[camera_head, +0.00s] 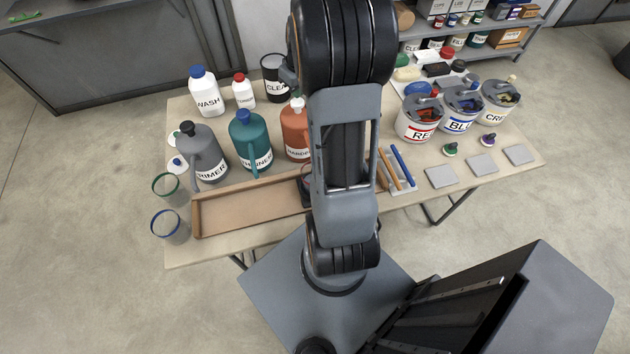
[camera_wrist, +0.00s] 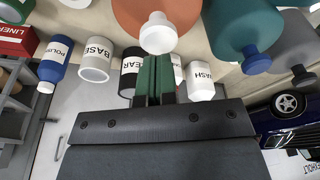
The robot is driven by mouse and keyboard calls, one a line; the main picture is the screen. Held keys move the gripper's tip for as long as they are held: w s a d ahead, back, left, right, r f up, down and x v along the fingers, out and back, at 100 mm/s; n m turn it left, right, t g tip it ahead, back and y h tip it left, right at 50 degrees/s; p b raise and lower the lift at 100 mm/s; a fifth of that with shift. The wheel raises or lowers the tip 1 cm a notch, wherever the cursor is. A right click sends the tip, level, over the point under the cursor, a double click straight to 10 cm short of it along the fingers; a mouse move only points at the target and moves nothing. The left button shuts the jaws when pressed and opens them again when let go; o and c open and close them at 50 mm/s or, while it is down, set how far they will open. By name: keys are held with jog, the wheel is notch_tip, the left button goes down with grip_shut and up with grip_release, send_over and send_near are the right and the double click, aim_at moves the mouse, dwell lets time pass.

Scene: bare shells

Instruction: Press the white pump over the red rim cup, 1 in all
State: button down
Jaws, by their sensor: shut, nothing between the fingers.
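An orange jug (camera_head: 295,130) with a white top (camera_head: 297,103) stands at the back middle of the table, partly behind my arm. In the wrist view the white top (camera_wrist: 157,35) is just past the tips of my gripper (camera_wrist: 155,60). My gripper's green fingers are shut with nothing between them. I cannot tell whether they touch the white top. A green-rimmed cup (camera_head: 168,188) and a blue-rimmed cup (camera_head: 170,226) stand at the table's left.
A grey jug (camera_head: 207,150) and a teal jug (camera_head: 250,140) stand left of the orange one. White bottles (camera_head: 206,93) are behind. A brown tray (camera_head: 196,216) lies in front. Labelled buckets (camera_head: 418,120) and grey pads (camera_head: 441,177) are at the right.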

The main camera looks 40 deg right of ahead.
aim_at(297, 102)
jog(key=shift+f, duration=0.25)
jog(key=shift+f+b, duration=1.6)
jog(key=shift+f, duration=0.05)
jog(key=shift+r, duration=0.1)
jog(key=shift+r+p, duration=1.2)
jog(key=shift+r, duration=0.55)
notch_tip(297, 102, up, 6)
jog(key=p, duration=0.4)
